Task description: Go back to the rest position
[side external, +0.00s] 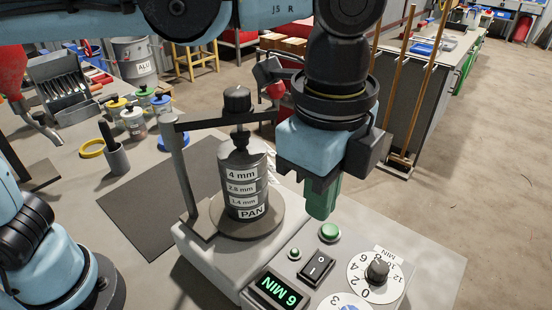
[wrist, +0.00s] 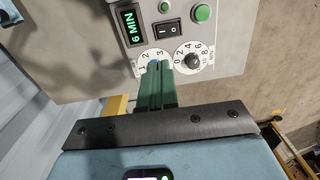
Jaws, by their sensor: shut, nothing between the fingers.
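My gripper (side external: 321,203) has green fingers pressed together with nothing between them. In the side view it points down above the sieve shaker's control panel, close behind the green round button (side external: 329,233). In the wrist view the gripper (wrist: 157,66) overlaps the lower part of the panel, near the dials. I cannot tell the exact height of the fingertips above the panel. The sieve shaker (side external: 216,260) has a clamped sieve stack (side external: 243,187) with labels 4 mm, 2.8 mm, 1.4 mm and PAN. Its display (side external: 281,291) reads 6 MIN.
A black rocker switch (side external: 318,268) and a timer dial (side external: 376,272) are on the panel. The clamp post (side external: 180,170) and sieve stack stand left of my gripper. A dark mat (side external: 140,205), several small jars and a grey bucket (side external: 135,62) are further left. Open floor lies right.

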